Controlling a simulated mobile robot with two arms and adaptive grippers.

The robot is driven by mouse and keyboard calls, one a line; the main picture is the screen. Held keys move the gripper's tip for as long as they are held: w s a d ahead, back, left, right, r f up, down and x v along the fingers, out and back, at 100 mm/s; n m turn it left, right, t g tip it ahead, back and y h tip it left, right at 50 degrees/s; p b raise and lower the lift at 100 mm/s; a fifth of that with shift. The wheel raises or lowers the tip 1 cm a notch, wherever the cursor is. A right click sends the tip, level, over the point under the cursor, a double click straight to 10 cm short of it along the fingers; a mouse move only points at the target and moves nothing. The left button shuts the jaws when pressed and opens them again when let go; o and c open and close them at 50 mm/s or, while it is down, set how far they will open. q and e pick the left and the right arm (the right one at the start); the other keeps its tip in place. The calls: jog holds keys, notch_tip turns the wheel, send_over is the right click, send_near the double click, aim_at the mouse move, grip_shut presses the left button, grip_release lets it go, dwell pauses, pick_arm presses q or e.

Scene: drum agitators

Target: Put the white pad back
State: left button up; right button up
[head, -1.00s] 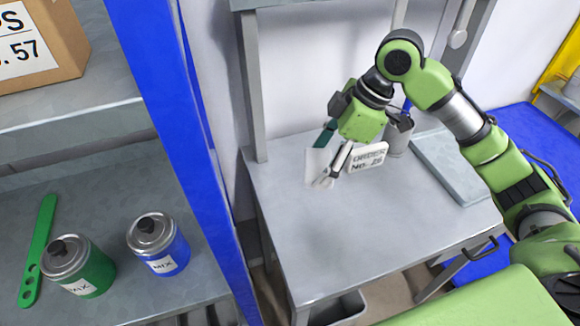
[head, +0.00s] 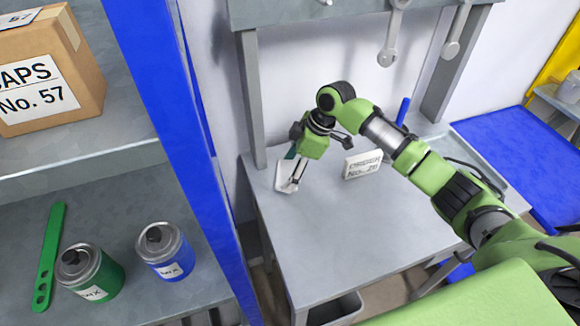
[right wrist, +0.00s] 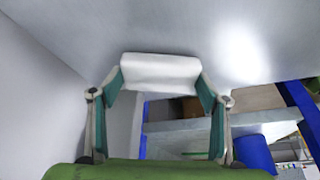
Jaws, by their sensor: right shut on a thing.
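The white pad (head: 282,178) is a small pale flat piece near the left edge of the grey bench in the head view. My right gripper (head: 293,184) is shut on it, with the pad tilted at its fingertips. In the right wrist view the pad (right wrist: 160,70) spans between the two teal-lined fingers. I cannot tell whether the pad touches the bench top. My left gripper is not in view.
A white order sign (head: 362,165) stands on the bench (head: 345,235) right of the gripper. A grey post (head: 252,100) and a blue rack upright (head: 180,130) are at the left. Green (head: 100,275) and blue (head: 165,252) cans stand on the shelf. The bench front is clear.

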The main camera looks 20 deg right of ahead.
jog(key=shift+f, duration=0.25)
jog(key=shift+f, duration=0.15)
jog(key=o, duration=1)
jog(key=shift+d+r, duration=0.1)
jog(key=shift+r, duration=0.25)
jog(key=b+v, duration=0.2)
jog(key=v, duration=0.9)
jog(key=shift+d+r, duration=0.15)
jog(key=shift+r, duration=0.15)
